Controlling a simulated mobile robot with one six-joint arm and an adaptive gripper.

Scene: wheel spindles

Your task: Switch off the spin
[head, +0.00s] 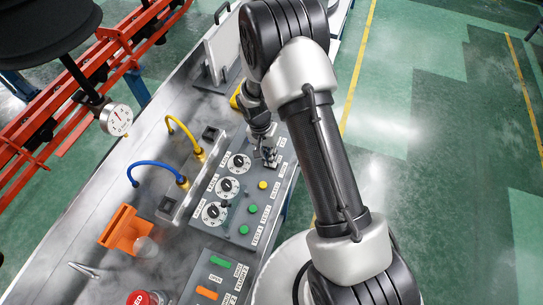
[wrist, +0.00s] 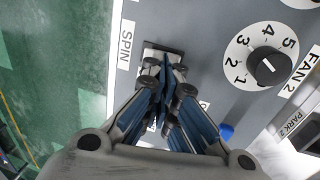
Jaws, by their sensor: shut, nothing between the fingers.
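The spin switch (wrist: 175,50) sits on the grey control panel (head: 232,202), beside the label SPIN (wrist: 126,46) in the wrist view. Its dark plate shows past my fingertips, but most of it is hidden, so its position cannot be told. My gripper (wrist: 163,70) is shut and empty, its fingertips right over the switch. Whether they touch it cannot be told. In the head view my gripper (head: 268,157) is at the panel's far right corner.
A numbered dial, FAN 2 (wrist: 260,57), is to the right of my gripper in the wrist view. The panel also bears other dials and coloured buttons, such as a yellow button (head: 263,185). Blue (head: 150,164) and yellow (head: 183,128) cables arch behind it. Green floor is right.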

